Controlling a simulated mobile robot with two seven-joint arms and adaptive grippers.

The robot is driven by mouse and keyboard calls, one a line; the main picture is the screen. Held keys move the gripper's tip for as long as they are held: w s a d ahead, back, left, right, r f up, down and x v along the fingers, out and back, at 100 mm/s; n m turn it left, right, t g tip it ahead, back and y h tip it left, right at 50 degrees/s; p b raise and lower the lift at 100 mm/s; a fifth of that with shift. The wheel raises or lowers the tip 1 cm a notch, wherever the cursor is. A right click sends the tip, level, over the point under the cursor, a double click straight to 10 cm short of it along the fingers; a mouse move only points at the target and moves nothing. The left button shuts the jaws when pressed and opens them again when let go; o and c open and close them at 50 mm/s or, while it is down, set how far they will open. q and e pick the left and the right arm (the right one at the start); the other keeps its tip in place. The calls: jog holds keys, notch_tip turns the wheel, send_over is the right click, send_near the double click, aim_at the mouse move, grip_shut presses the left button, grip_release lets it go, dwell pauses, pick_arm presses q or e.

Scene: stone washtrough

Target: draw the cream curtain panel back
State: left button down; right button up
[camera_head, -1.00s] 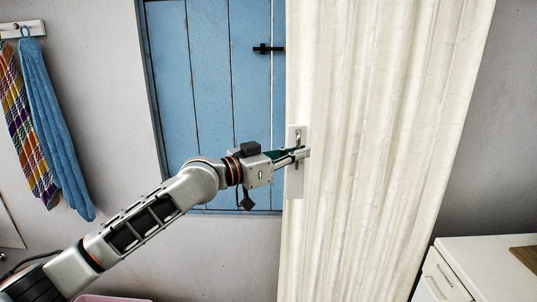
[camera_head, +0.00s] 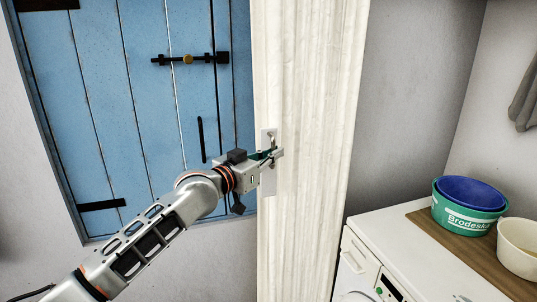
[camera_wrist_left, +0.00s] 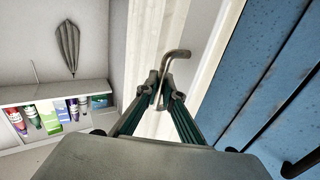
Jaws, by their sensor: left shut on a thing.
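The cream curtain panel (camera_head: 315,130) hangs in narrow folds beside the blue shutter, covering a strip in the middle of the head view. A pale plate (camera_head: 268,187) with a bent metal handle sits at its left edge. My left gripper (camera_head: 275,154) is at that edge, shut on the handle. In the left wrist view, the fingers (camera_wrist_left: 162,88) meet around the lower part of the bent metal handle (camera_wrist_left: 177,54), with the curtain (camera_wrist_left: 150,40) behind. My right gripper is not in view.
The blue shutter (camera_head: 145,120) with dark bolts is at left. The left wrist view shows a shelf with several bottles (camera_wrist_left: 50,115).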

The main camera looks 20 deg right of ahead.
pick_arm(q)
jog(key=c, duration=2.5)
grip_release()
jog(key=shift+a, duration=0.1)
jog(key=v, duration=1.2)
jog(key=shift+f, duration=0.1)
